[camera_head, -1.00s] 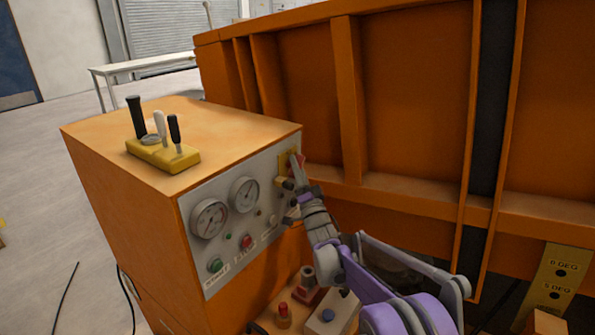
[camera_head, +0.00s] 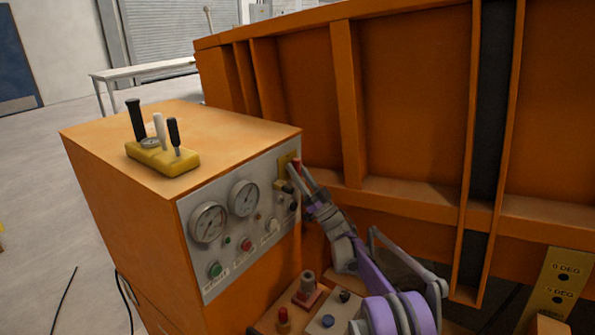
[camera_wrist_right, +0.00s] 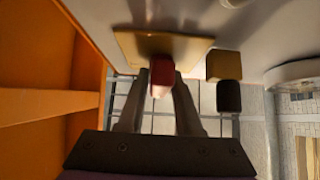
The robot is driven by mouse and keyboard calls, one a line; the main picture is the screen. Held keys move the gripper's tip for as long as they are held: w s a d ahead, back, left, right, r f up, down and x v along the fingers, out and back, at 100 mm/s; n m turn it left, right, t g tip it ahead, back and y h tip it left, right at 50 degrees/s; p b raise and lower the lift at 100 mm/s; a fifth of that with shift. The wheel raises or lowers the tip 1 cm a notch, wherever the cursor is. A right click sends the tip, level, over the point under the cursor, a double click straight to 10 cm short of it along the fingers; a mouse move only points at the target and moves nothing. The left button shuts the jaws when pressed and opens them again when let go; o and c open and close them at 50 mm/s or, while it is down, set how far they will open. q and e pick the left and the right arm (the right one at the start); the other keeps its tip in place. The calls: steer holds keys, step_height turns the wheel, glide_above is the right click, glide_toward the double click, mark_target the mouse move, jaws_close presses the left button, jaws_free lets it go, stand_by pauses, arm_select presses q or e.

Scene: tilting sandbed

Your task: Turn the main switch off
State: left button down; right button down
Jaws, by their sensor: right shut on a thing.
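The main switch is a red handle (camera_head: 297,163) on a yellow plate (camera_head: 285,161), at the upper right corner of the grey control panel (camera_head: 215,284). In the right wrist view the red handle (camera_wrist_right: 161,72) sticks out from the yellow plate (camera_wrist_right: 130,45). My right gripper (camera_head: 301,174) is at the handle. In the right wrist view its two fingers (camera_wrist_right: 160,92) are on either side of the red handle and shut on it. The handle's exact angle is hard to tell. My left gripper is in neither view.
A black knob on a brass base (camera_wrist_right: 226,68) sits close beside the switch. The panel also carries gauges (camera_head: 208,222) and buttons. Levers on a yellow block (camera_head: 162,158) stand on the cabinet. The orange sandbed wall (camera_head: 400,100) rises close on the right.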

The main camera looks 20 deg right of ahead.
steer(key=shift+n+y, duration=0.5)
steer(key=shift+n, duration=0.1)
steer(key=c, duration=0.7)
jaws_free()
steer(key=b+v, duration=0.1)
steer(key=v, duration=0.9)
steer(key=shift+s+d+f+b, duration=0.2)
steer(key=shift+s+b, duration=0.15)
steer(key=shift+b, duration=0.05)
